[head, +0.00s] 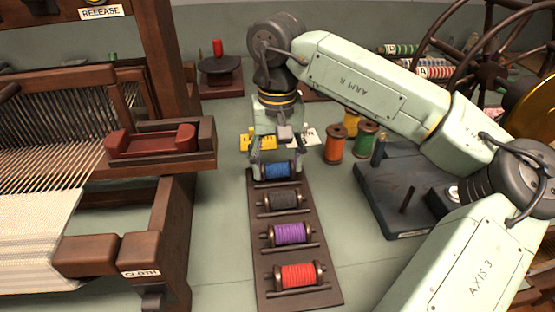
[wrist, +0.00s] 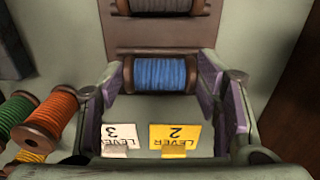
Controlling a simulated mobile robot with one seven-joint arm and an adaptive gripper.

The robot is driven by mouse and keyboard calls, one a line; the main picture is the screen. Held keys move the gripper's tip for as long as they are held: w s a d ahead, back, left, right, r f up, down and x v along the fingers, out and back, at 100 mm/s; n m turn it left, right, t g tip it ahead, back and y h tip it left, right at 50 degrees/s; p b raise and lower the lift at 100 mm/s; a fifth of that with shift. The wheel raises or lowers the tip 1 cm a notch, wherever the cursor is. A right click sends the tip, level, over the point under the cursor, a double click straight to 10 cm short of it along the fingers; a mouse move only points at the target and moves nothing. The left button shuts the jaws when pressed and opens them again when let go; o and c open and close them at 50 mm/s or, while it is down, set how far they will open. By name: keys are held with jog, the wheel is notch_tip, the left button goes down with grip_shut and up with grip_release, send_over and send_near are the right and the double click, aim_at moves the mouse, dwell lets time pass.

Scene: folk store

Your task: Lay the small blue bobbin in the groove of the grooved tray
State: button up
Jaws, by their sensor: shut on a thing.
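The small blue bobbin (head: 277,171) is between the fingers of my gripper (head: 275,166), which is shut on it by its ends. It is at the far end of the long dark brown grooved tray (head: 255,232), lying crosswise to the tray. In the wrist view the blue bobbin (wrist: 160,73) lies level between the two finger pads, in front of the tray's end (wrist: 120,45). I cannot tell whether it touches the tray. Black (head: 283,201), purple (head: 289,234) and red (head: 298,275) bobbins lie in a row along the tray.
Orange (head: 334,145) and green (head: 366,138) spools stand to the right of my gripper. Yellow (wrist: 175,136) and white (wrist: 119,136) lever cards lie beyond the tray. A wooden loom (head: 180,160) stands at left, a dark base with a peg (head: 395,205) at right.

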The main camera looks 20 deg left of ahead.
jog(key=o, duration=1.2)
jog(key=shift+r, duration=0.1)
notch_tip(320, 180, up, 12)
jog(key=shift+f, duration=0.1)
